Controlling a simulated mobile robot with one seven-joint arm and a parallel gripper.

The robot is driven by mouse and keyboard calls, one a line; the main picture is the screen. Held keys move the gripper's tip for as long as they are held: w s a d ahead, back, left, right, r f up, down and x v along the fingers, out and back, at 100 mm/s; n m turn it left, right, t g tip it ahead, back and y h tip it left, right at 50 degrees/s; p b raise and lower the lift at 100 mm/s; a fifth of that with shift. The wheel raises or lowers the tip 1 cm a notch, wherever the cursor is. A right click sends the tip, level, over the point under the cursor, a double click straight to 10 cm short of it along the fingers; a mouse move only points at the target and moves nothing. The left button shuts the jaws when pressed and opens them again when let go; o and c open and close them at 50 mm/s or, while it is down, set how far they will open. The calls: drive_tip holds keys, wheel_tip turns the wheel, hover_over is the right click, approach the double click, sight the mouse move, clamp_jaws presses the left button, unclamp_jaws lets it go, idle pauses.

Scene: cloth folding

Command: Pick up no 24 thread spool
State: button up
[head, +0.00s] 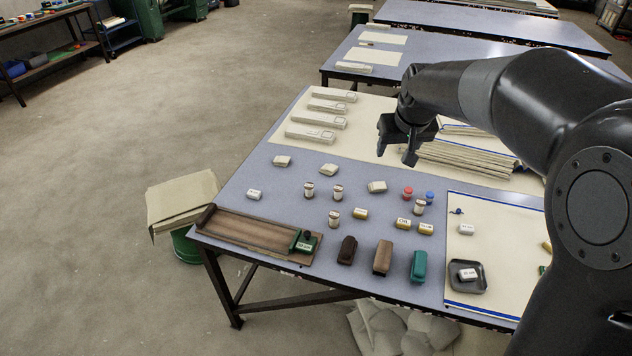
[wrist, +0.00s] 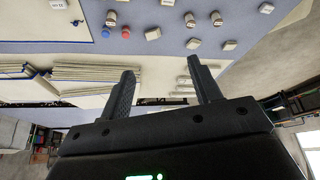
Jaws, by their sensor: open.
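Several small cylindrical thread spools with white labels stand on the blue-grey table (head: 262,216). One spool (head: 309,190) stands beside another spool (head: 337,192); a third spool (head: 334,217) is just in front, and one more (head: 419,207) is to the right. Their numbers are too small to read, so I cannot tell which is no 24. Some also show along the top of the wrist view, including one spool (wrist: 111,18) near a red piece. My gripper (head: 399,148) is open and empty above the table, beyond the spools; its two fingers (wrist: 161,70) are spread apart.
Red (head: 408,192) and blue (head: 429,196) pieces stand near the right spool. Dark, brown and green blocks (head: 417,266) line the front. Folded cloth strips (head: 465,157) lie on the right.

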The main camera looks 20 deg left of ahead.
drive_tip(key=w+a+f+n, duration=0.2)
drive_tip(key=w+a+f, duration=0.7)
drive_tip(key=a+f, duration=0.3)
drive_tip(key=n+g+y, duration=0.1)
approach(309, 186)
drive_tip(key=x, duration=0.4)
drive_tip(key=shift+f, duration=0.45)
drive_tip(key=shift+x, duration=3.1)
drive_tip(key=shift+w+a+r, duration=0.1)
drive_tip(key=shift+w, duration=0.05)
drive_tip(key=shift+c, duration=0.2)
drive_tip(key=c, duration=1)
